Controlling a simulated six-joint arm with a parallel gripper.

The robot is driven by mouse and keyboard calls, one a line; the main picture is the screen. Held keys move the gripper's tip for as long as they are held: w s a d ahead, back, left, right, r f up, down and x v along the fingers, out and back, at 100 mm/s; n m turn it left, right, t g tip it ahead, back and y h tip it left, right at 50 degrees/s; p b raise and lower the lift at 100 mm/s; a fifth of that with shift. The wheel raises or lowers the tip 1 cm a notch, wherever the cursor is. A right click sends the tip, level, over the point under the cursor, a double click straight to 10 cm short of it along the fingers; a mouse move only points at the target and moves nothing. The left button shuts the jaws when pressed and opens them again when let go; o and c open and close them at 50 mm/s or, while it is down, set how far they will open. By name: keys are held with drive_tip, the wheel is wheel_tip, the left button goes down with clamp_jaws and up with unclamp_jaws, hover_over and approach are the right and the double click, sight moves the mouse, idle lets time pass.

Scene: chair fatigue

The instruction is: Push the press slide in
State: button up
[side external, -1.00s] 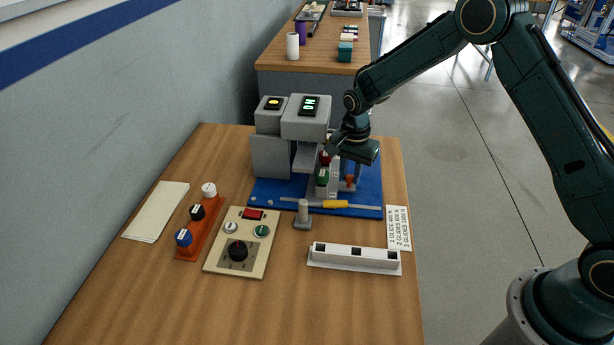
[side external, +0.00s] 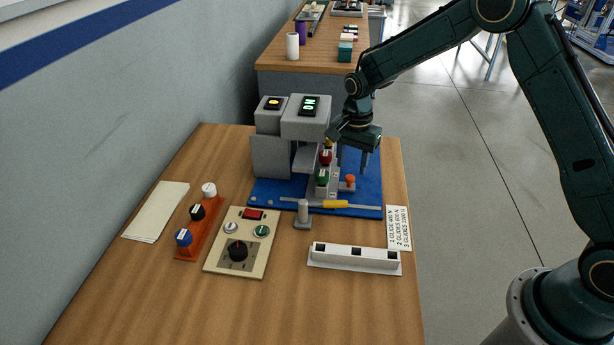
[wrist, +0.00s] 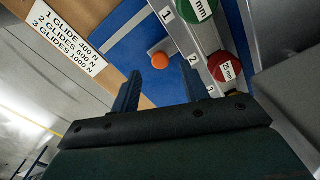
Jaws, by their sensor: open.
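The press slide (side external: 334,180) is a grey bar carrying a green glide (side external: 322,176), a red glide (side external: 326,157) and a yellow one (side external: 328,144), beside the grey press (side external: 304,128). An orange knob (side external: 350,179) stands out from its right side. My gripper (side external: 358,165) hangs above and behind the knob, open and empty. In the wrist view its two fingers (wrist: 162,85) are apart, with the orange knob (wrist: 158,60) beyond the gap and not between them. The slide's numbers 1 and 2 show in the wrist view (wrist: 188,45).
A grey post (side external: 303,213), a white rail (side external: 354,258), a control box (side external: 242,242) and an orange rack (side external: 200,222) stand nearer. The force card (side external: 398,228) is at the right edge.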

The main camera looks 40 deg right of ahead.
sight(350, 177)
wheel_tip(350, 177, up, 10)
idle(0.5)
drive_tip(key=shift+c, duration=0.2)
drive_tip(key=s+n+t, duration=0.4)
drive_tip(key=s+n, duration=0.2)
drive_tip(key=n, duration=0.7)
drive_tip(key=shift+f+n+t, duration=0.3)
drive_tip(key=shift+f, duration=0.15)
drive_tip(key=shift+x, duration=6.9)
clamp_jaws()
